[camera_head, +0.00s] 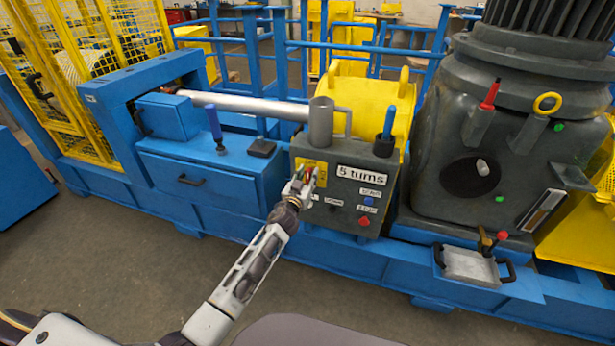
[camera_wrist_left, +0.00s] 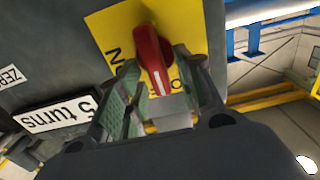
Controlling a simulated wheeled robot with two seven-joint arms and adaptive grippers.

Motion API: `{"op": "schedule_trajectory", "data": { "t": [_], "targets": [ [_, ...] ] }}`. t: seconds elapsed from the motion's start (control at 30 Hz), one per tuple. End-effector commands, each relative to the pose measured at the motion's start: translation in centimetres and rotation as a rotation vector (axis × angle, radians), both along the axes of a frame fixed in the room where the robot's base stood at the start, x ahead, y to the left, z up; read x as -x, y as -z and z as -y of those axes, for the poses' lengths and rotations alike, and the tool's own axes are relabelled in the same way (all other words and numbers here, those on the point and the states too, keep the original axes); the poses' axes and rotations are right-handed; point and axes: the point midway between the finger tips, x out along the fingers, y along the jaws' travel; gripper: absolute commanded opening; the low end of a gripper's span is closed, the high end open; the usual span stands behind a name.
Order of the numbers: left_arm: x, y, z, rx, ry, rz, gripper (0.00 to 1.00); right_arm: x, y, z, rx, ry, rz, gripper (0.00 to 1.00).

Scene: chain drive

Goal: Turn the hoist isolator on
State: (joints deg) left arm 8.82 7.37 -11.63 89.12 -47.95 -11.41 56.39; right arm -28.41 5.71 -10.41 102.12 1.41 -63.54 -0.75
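The hoist isolator is a red rotary knob with a white mark (camera_wrist_left: 152,62) on a yellow plate (camera_wrist_left: 110,28). The knob also shows as a bit of red in the head view, on the yellow plate (camera_head: 306,167) at the control box's upper left. My left gripper (camera_head: 305,181) is at the plate, its fingers on either side of the knob. In the left wrist view, the fingers of my left gripper (camera_wrist_left: 158,75) stand apart, with the knob between their tips. Contact is unclear. The plate's lettering is partly hidden, so I cannot tell the knob's setting. My right gripper is out of view.
The grey control box (camera_head: 345,220) carries a "5 turns" label (camera_head: 362,174), a blue button (camera_head: 368,201) and a red button (camera_head: 364,221). A grey mug-like cylinder (camera_head: 321,122) and a blue-handled lever (camera_head: 387,130) stand on top. A large dark motor (camera_head: 500,130) is at right. Floor in front is clear.

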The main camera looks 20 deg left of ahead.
Motion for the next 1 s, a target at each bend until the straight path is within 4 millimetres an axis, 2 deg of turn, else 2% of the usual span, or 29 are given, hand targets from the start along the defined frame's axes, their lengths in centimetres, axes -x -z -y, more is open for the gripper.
{"op": "schedule_trajectory", "data": {
  "t": [0.03, 0.23, 0.67, 1.0],
  "targets": [
    [0.01, 0.0, -0.01, 0.0, 0.0, 0.0, 0.26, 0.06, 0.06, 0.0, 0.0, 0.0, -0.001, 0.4],
    [0.01, 0.0, -0.01, 0.0, 0.0, 0.0, 0.0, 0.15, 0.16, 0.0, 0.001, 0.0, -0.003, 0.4],
    [0.02, 0.01, 0.03, -0.029, 0.0, 0.001, 0.0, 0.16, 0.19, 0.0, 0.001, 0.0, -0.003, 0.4],
    [0.02, 0.03, 0.32, -0.167, 0.0, 0.006, 0.0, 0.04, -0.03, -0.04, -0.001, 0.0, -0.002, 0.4]
  ]
}}
